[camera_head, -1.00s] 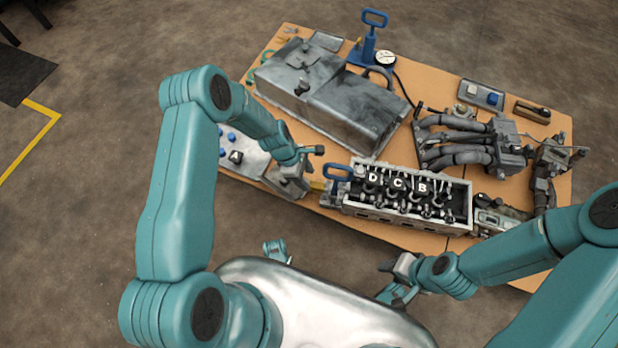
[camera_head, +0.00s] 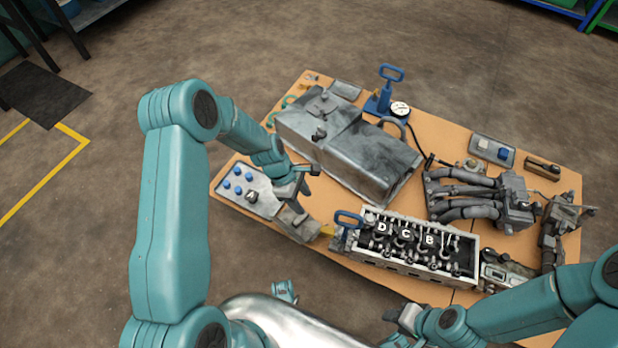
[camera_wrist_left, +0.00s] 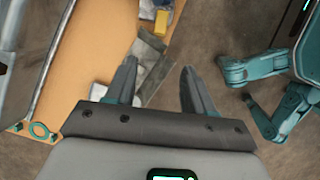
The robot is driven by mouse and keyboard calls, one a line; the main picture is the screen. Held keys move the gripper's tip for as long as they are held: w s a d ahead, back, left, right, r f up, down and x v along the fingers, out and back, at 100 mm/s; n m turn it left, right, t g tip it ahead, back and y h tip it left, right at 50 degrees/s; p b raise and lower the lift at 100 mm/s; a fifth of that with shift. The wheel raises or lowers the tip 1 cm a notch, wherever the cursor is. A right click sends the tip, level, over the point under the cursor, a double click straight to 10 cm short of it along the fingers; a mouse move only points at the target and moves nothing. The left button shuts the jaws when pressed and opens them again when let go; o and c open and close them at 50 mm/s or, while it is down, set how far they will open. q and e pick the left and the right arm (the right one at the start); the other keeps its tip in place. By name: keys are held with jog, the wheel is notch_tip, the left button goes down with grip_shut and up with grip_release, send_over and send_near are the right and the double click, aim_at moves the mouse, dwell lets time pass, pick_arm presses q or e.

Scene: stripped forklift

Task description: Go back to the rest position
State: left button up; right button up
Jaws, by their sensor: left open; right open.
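My left gripper (camera_head: 297,188) hangs in front of the table's left end, close to a tray with blue knobs (camera_head: 248,190). My right gripper (camera_head: 398,328) is low at the front edge of the table, partly cut off by the bottom of the head view, and holds nothing that I can see. Its fingertips are hard to make out.
A wooden table (camera_head: 440,130) bears a grey metal case (camera_head: 350,145), an engine block (camera_head: 420,262) with parts lettered D, C and B, dark manifold pipes (camera_head: 465,195) and a blue hand pump (camera_head: 385,95). Open floor (camera_head: 80,270) lies at the left.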

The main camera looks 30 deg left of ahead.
pick_arm(q)
jog(key=s+d+f+m, duration=0.1)
jog(key=s+d+m, duration=0.5)
jog(key=s+m, duration=0.3)
jog(key=s+d+m, duration=0.6)
jog(key=s+m, duration=0.1)
jog(key=s, duration=0.4)
notch_tip(320, 180, up, 26)
jog(key=w+m+p, duration=0.1)
jog(key=p, duration=2.4)
jog(key=shift+a+f+m+p, duration=0.2)
jog(key=shift+a+m+p, duration=0.1)
jog(key=shift+m+p, duration=0.1)
jog(key=shift+w, duration=0.1)
jog(key=shift+c, duration=0.3)
